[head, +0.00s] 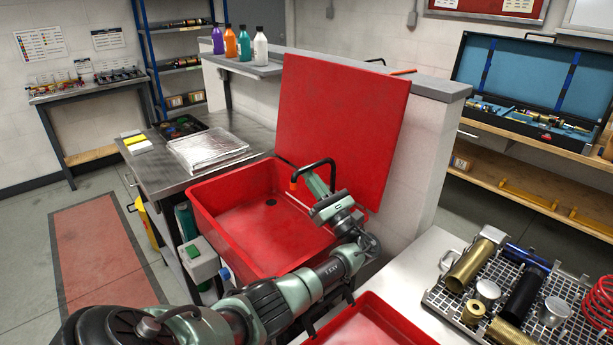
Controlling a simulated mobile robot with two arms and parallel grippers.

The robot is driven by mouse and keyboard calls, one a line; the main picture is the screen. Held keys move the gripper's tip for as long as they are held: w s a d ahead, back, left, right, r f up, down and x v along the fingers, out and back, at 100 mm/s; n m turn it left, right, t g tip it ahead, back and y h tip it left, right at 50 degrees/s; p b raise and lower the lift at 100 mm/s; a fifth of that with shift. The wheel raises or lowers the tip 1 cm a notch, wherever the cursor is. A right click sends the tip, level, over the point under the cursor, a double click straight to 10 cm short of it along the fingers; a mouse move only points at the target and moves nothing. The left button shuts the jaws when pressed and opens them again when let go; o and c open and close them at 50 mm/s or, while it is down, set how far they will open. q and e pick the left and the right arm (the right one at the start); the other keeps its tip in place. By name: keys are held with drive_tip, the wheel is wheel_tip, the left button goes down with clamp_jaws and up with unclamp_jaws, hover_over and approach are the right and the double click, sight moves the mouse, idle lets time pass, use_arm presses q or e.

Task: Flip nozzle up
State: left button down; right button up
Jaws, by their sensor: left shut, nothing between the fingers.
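The red parts washer basin (240,232) stands open in the middle of the head view, its large red lid (340,125) raised behind it. A black gooseneck nozzle (316,164) arches over the basin's back right side. Its orange-red tip (293,186) points down into the basin. My left gripper (312,186) is shut and empty, over the right part of the basin, close beside the nozzle. I cannot tell whether it touches the nozzle. My left wrist hides the nozzle's base. My right gripper is out of view.
A steel bench (165,170) with a wrapped clear tray (207,149) stands left of the basin. At the lower right, a wire basket (437,300) holds metal cylinders on a light table. A low wall (435,150) stands behind the lid.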

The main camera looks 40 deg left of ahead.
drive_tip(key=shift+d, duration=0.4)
